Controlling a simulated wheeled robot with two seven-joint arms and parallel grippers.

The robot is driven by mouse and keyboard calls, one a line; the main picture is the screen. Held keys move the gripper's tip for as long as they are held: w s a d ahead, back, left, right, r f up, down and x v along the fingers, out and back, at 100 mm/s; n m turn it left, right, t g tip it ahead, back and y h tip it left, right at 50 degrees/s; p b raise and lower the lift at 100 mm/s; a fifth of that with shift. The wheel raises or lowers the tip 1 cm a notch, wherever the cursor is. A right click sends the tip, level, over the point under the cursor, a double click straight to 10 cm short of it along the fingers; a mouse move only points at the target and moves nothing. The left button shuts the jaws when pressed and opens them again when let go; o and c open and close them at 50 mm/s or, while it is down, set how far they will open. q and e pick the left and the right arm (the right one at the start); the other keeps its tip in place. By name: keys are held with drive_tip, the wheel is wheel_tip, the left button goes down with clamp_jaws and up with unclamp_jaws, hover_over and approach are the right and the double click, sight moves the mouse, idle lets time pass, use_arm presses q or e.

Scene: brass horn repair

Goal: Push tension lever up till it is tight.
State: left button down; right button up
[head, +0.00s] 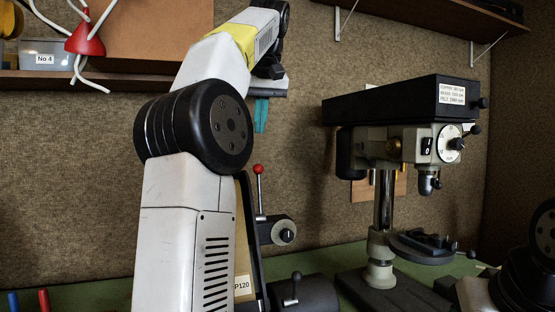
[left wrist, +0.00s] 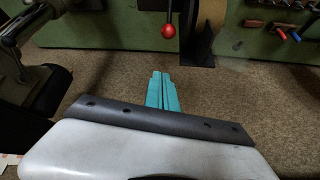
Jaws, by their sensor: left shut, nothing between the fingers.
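The tension lever is a thin rod with a red ball knob (head: 258,169), standing nearly upright beside the belt sander (head: 243,240). In the left wrist view the red knob (left wrist: 168,31) is at the top, past the fingertips and apart from them. My left gripper (head: 262,115) has teal fingers and is in front of the back wall, above the knob in the head view. Its fingers (left wrist: 160,90) are together and empty. My left arm hides much of the sander. My right gripper is not in view.
A drill press (head: 400,150) stands on the green bench (head: 330,256) to the right. A small black-handled part (head: 295,288) is at the sander's foot. A shelf (head: 90,82) with a grey bin (head: 48,58) is at upper left. Coloured tool handles (left wrist: 285,36) show in the left wrist view.

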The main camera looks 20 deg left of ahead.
use_arm(q)
wheel_tip(320, 180, down, 9)
drive_tip(key=shift+w+a+f, duration=0.15)
drive_tip(key=shift+w+a, duration=0.2)
drive_tip(key=shift+a, duration=0.05)
idle(0.4)
